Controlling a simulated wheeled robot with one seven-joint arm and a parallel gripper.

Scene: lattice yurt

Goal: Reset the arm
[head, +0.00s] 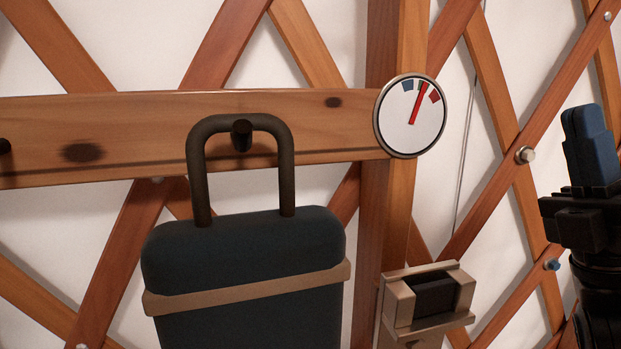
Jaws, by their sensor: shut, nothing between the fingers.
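My gripper (590,148) is at the right edge of the head view, pointing up. Its blue fingers are together with nothing between them. The black wrist below it runs down the right edge, and the rest of the arm is out of frame. The gripper is apart from everything else in view, to the right of the round dial and the small beige holder.
A dark blue bag (250,255) with a tan strap hangs by its handle from a peg (241,135) on a wooden rail (130,110). A dial (410,116) and a beige holder (427,300) with a dark insert are at a wooden post (385,220). Lattice wall stands behind.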

